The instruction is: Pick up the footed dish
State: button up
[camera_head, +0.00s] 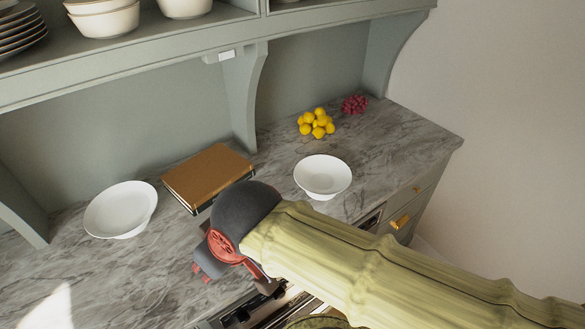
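Two white round dishes stand on the grey marble counter. The left dish (121,209) is wide and shallow, with a small base showing under its near rim. The right dish (322,176) is a little smaller and also shows a narrow base. I cannot tell for certain which one is the footed dish. Both look empty. My gripper (204,272) is dark with red parts, at the end of my yellow-green arm. It is to the right of and nearer than the left dish, apart from both dishes. Its fingertips are small and partly hidden, so its opening is unclear.
A brown book (208,176) lies between the dishes, behind my gripper. Yellow fruits (317,123) and dark red berries (355,104) sit at the back right. A shelf (130,62) with bowls overhangs the counter, with a bracket (243,95) below it.

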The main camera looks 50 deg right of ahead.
aim_at(322, 177)
jog(key=z, duration=0.4)
jog(key=k+l+z, duration=0.1)
jog(key=z, duration=0.3)
jog(key=l+z, duration=0.15)
jog(key=z, duration=0.25)
jog(key=l+z, duration=0.1)
jog(key=z, duration=0.3)
jog(key=k+l, duration=0.15)
jog(key=l, duration=0.2)
jog(key=k+l+z, duration=0.1)
jog(key=l, duration=0.25)
jog(key=k, duration=0.1)
